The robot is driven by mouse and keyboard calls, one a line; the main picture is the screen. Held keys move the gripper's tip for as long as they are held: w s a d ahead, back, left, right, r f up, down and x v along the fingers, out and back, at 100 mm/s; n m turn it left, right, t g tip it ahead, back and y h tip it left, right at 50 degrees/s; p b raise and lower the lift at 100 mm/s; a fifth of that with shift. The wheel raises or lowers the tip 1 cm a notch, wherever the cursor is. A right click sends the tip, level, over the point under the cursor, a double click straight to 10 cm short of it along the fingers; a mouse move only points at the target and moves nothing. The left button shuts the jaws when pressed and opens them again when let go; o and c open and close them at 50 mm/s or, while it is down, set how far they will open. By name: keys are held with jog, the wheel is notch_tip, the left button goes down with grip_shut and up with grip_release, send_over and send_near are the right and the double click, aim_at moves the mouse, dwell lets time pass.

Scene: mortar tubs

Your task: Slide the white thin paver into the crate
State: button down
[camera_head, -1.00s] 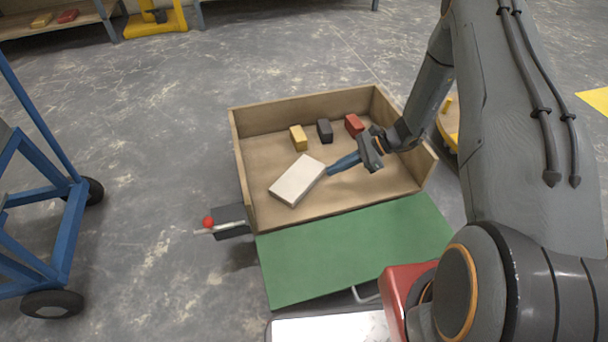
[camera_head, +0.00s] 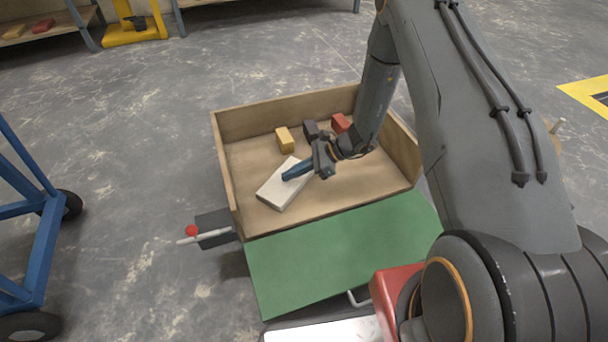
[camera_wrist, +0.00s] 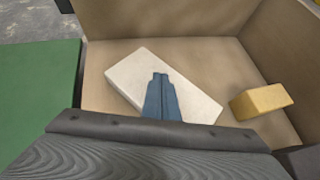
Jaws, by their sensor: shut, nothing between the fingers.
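The white thin paver (camera_head: 282,190) lies flat on the floor of the wooden crate (camera_head: 228,172), in its front left part. In the wrist view the paver (camera_wrist: 130,72) is partly hidden behind my fingers. My gripper (camera_head: 286,176) is shut and empty. Its blue fingertips are over the paver's upper face in the head view, and in the wrist view my gripper (camera_wrist: 159,78) also points at the paver. I cannot tell whether the fingertips touch it.
A yellow block (camera_head: 285,140), a dark block (camera_head: 311,130) and a red block (camera_head: 341,123) stand along the crate's back. A green panel (camera_head: 340,245) lies before the crate's front side. A blue cart frame (camera_head: 40,240) stands at left.

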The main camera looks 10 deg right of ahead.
jog(key=shift+d+f, duration=0.15)
jog(key=shift+f, duration=0.55)
jog(key=shift+s+f, duration=0.1)
jog(key=shift+s+d, duration=0.15)
jog(key=shift+d, duration=0.65)
jog(key=shift+d+r+p, duration=0.1)
jog(key=shift+r+p, duration=0.65)
jog(key=shift+p, duration=0.2)
